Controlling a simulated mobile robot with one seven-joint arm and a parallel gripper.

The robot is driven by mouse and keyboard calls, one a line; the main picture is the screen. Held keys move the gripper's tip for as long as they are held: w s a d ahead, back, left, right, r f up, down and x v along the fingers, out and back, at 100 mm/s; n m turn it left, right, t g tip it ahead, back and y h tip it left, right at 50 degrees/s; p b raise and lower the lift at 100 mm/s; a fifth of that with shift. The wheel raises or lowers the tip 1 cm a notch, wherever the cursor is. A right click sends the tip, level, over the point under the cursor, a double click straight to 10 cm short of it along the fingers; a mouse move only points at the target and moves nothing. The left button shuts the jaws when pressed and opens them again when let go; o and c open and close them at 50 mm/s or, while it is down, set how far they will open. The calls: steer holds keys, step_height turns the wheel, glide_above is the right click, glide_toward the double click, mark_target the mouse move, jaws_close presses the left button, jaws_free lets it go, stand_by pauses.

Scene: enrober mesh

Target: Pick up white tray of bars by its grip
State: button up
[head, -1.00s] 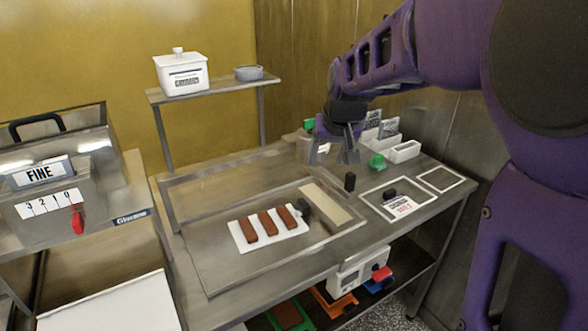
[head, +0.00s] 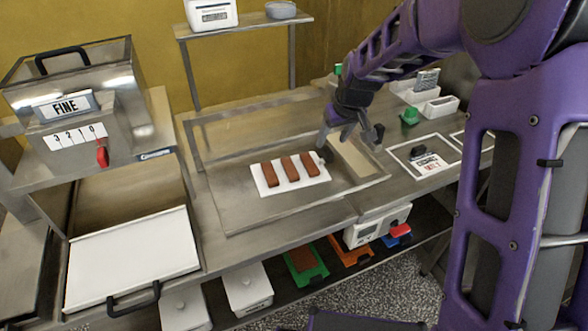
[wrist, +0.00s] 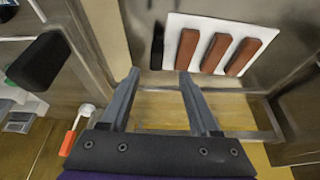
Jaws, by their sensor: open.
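The white tray of bars (head: 322,173) lies flat on the steel bench with three brown bars (head: 290,168) side by side on it. It also shows at the top of the wrist view (wrist: 228,24). Its black grip (wrist: 157,46) stands at the end of the tray; in the head view it is a small dark piece at the tray's right edge, close below my gripper. My gripper (head: 348,137) is above and just beyond the tray's right end. In the wrist view my open fingers (wrist: 159,75) point toward the grip, with nothing between them.
A pale strip (head: 355,157) lies right of the tray. A black upright piece (wrist: 38,60) stands to the left in the wrist view. A framed spot with a dark-handled label (head: 425,160), a green knob (head: 409,117) and white holders are further right. The FINE machine (head: 75,100) stands left.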

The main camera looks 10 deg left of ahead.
mark_target(328, 151)
steer(key=shift+w+x, duration=0.2)
steer(key=shift+x, duration=2.95)
steer(key=shift+d, duration=0.2)
jaws_close()
